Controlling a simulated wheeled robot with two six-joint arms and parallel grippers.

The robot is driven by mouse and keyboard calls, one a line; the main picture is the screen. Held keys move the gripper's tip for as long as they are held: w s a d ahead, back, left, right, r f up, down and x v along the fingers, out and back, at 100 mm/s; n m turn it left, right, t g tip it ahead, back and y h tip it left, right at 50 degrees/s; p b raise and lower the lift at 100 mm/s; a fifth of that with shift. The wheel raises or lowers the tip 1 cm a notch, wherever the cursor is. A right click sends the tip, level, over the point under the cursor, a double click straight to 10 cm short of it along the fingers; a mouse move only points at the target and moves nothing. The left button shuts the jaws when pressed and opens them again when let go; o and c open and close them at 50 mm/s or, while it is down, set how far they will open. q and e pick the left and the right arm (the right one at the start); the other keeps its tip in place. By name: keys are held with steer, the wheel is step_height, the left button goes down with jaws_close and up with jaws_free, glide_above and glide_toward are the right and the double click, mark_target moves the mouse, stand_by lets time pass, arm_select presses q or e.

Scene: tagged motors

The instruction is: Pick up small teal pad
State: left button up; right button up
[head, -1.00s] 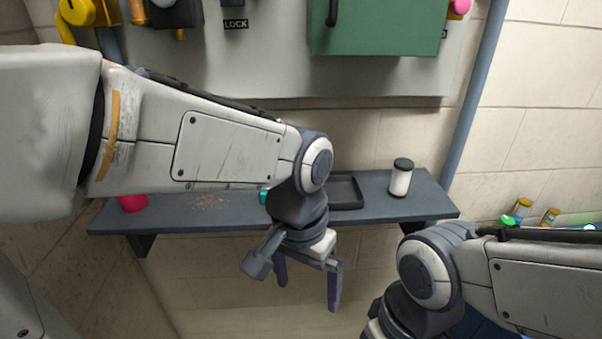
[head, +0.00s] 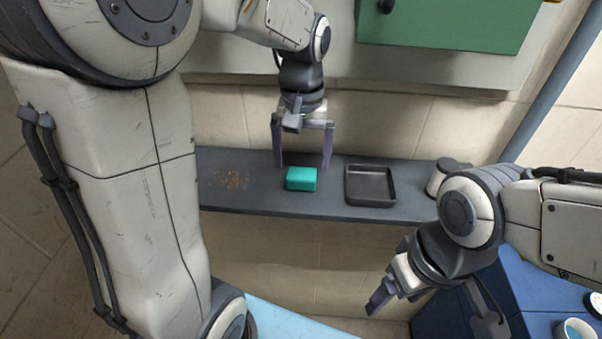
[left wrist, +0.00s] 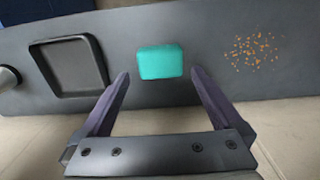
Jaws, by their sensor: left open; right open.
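The small teal pad (head: 301,179) lies on the grey shelf (head: 330,210), between a patch of brown crumbs and a dark tray. It also shows in the left wrist view (left wrist: 160,61), ahead of and between the two fingertips. My left gripper (head: 303,164) is open and empty, pointing down over the shelf near the pad, with a finger to either side of it in the picture. In the left wrist view the open fingers (left wrist: 159,77) do not touch the pad. My right gripper (head: 390,300) is open, low at the right in front of the shelf, away from the pad.
A dark shallow tray (head: 370,202) sits right of the pad. A white jar with a dark lid (head: 437,180) stands farther right, partly behind my right arm. Brown crumbs (head: 231,179) lie left of the pad. A green box (head: 450,25) hangs on the wall above.

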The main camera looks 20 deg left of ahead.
mark_target(302, 172)
arm_select(q)
step_height(302, 172, down, 4)
steer(key=shift+s+p, duration=0.15)
steer(key=shift+p, duration=0.35)
steer(key=c, duration=1.2)
steer(key=shift+c, duration=0.2)
steer(key=shift+r, duration=0.1)
step_height(302, 172, up, 10)
steer(key=shift+f+b, duration=0.1)
steer(key=shift+b, duration=1)
